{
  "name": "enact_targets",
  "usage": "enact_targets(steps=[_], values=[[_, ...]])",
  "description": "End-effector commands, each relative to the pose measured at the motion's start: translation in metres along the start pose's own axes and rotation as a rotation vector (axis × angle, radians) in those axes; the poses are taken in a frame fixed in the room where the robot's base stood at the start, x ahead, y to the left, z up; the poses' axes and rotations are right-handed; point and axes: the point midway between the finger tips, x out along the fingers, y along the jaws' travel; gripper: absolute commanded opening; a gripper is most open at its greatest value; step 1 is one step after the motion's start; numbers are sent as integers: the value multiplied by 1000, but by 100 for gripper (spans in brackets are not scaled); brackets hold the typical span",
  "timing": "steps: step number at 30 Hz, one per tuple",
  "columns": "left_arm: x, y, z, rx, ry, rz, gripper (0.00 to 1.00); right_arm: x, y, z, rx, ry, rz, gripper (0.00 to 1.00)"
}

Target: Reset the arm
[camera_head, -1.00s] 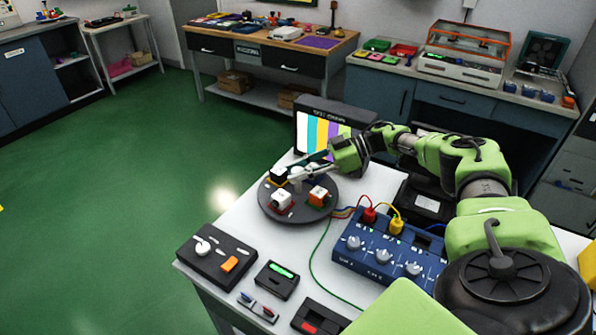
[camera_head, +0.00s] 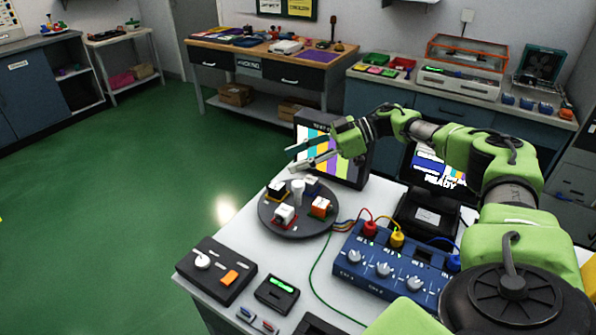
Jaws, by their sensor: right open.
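My right arm (camera_head: 490,150) is green and black and reaches in from the lower right. My right gripper (camera_head: 296,158) is open and empty, its two grey fingers pointing left. It hovers above the round dark turntable (camera_head: 274,222), in front of the colour-bar monitor. The turntable carries a white cube (camera_head: 284,214), an orange-and-white cube (camera_head: 320,206), a black-and-yellow block (camera_head: 277,190) and a white post (camera_head: 298,192). A bluish block (camera_head: 313,185) sits behind the post. My left gripper is out of view.
The monitor (camera_head: 328,150) stands close behind the gripper. A blue control box (camera_head: 388,262) with cables and a screen reading READY (camera_head: 438,172) are to the right. A black switch box (camera_head: 216,268) and a small device (camera_head: 277,293) are in front. Green floor (camera_head: 120,200) lies open at left.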

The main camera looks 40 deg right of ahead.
Motion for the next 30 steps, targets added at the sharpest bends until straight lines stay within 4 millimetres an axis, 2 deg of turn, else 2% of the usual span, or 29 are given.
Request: enact_targets(steps=[5,21,23,30], values=[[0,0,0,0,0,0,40,-3,0,-8,0,-1,-1,42],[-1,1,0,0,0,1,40,-4,0,-10,0,-1,-1,42],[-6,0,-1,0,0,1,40,-6,0,-15,0,-1,-1,42],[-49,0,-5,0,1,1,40,-22,0,-54,0,-1,-1,42]])
